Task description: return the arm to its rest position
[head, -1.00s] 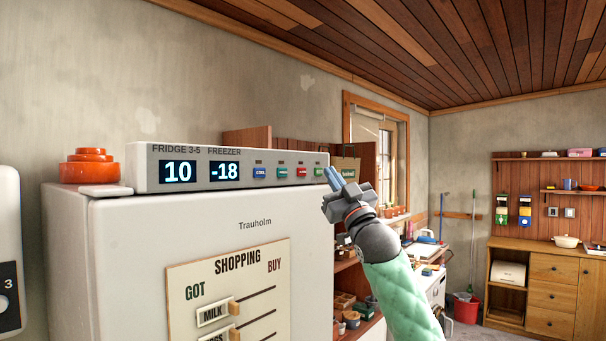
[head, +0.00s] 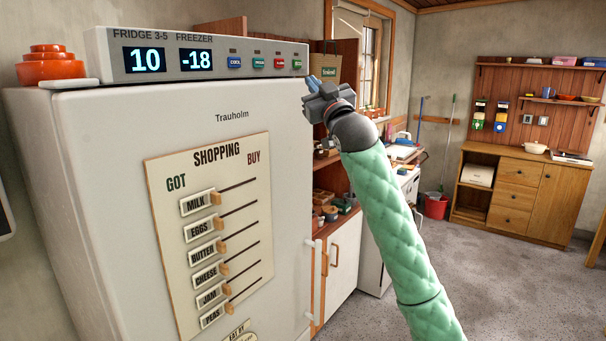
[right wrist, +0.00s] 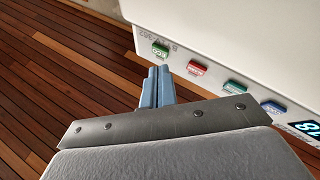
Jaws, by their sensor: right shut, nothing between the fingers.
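My right gripper (head: 315,86) is raised at the right end of the fridge's control panel (head: 215,66), with my green-sleeved arm reaching up from below. In the right wrist view its two blue fingers (right wrist: 157,88) are together and empty. They appear close to the panel's coloured buttons; I cannot tell whether they touch the panel. The panel shows 10 and -18, with blue, green, red and green buttons. The white fridge (head: 100,130) stands below it. My left gripper does not show.
An orange stacked dish (head: 45,66) sits on the fridge top. The shopping board (head: 238,175) with sliders is on the fridge door. Shelves and a white cabinet (head: 344,262) stand behind my arm. Open grey floor (head: 480,285) lies at the right, before a wooden sideboard (head: 515,190).

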